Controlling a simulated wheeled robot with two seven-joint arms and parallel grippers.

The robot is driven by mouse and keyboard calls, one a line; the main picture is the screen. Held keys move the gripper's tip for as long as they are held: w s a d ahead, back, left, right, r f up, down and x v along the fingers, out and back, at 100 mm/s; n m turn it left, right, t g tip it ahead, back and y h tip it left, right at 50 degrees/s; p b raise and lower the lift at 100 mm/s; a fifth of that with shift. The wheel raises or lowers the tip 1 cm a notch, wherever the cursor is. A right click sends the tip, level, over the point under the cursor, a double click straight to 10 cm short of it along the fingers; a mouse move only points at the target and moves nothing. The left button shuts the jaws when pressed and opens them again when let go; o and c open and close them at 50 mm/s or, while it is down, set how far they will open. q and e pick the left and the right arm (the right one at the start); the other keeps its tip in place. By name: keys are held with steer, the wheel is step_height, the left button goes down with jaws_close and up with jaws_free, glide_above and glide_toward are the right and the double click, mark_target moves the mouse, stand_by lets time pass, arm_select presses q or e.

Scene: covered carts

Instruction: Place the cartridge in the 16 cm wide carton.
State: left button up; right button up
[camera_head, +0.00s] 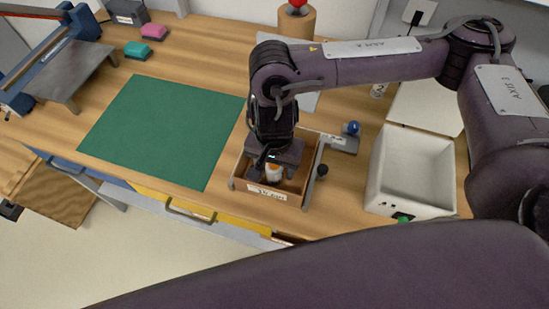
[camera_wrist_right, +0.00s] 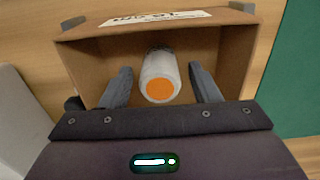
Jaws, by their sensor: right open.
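The cartridge (camera_wrist_right: 160,66) is a whitish cylinder with an orange end. It lies or stands inside the brown cardboard carton (camera_wrist_right: 237,62), between the two fingers of my right gripper (camera_wrist_right: 160,88). The fingers are open, with a gap on each side of it. In the head view the cartridge (camera_head: 273,173) shows at the carton's near side, under my right gripper (camera_head: 272,163). The carton (camera_head: 267,192) has a printed label on its near wall, too small to read surely. My gripper hides much of its inside. My left gripper is not in view.
A green mat (camera_head: 160,130) lies left of the carton. A white bin (camera_head: 412,170) stands to the right, with a small blue ball-topped object (camera_head: 352,128) between. Pink (camera_head: 154,31) and green (camera_head: 138,50) blocks lie at the back left. The table's front edge is close to the carton.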

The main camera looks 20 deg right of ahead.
step_height(320, 180, up, 12)
steer(key=shift+r+b, duration=0.15)
steer(key=shift+b, duration=0.2)
stand_by(0.4)
